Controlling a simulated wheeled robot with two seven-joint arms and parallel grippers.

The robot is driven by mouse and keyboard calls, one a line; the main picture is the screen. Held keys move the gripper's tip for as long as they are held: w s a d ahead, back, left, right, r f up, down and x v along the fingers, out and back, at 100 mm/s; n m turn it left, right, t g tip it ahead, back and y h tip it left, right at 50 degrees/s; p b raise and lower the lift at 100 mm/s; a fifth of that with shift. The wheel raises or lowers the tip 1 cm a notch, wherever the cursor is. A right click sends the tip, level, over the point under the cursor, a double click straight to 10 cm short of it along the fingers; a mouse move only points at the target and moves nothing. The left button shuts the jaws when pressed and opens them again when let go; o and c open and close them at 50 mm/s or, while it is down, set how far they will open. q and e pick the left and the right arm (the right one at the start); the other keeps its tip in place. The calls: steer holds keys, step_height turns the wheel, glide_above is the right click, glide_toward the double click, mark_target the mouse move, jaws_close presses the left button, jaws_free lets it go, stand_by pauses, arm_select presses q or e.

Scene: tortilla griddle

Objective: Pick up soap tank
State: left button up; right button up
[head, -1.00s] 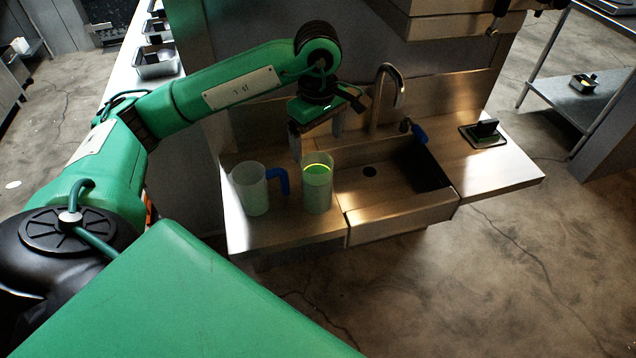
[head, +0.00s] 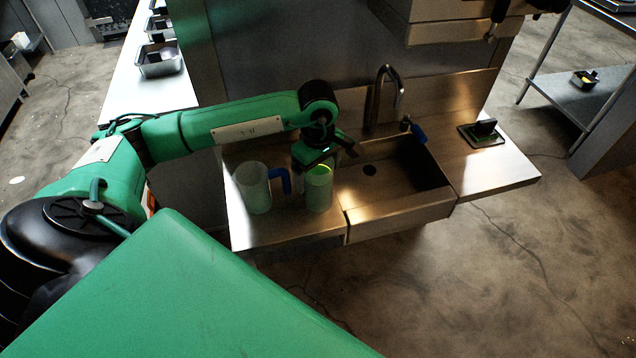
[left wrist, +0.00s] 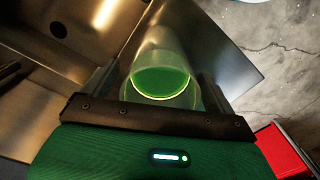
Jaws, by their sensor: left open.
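The soap tank (head: 318,192), a translucent cylinder with green liquid, stands upright on the counter left of the sink. My left gripper (head: 318,168) is open, pointing down at the top of the tank. In the left wrist view the tank (left wrist: 162,75) shows between the two fingers (left wrist: 155,90), one on each side; I cannot tell if they touch it. The fingertips are mostly hidden in the head view. My right gripper is not in view.
A clear pitcher (head: 254,190) with a blue handle (head: 281,178) stands close to the left of the tank. The sink basin (head: 400,185) and faucet (head: 384,90) are to the right. A dark sponge holder (head: 482,133) sits on the far right counter (head: 500,170).

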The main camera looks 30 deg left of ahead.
arm_select(q)
steer(key=shift+c, duration=0.2)
steer(key=c, duration=1.8)
steer(key=shift+r, duration=0.2)
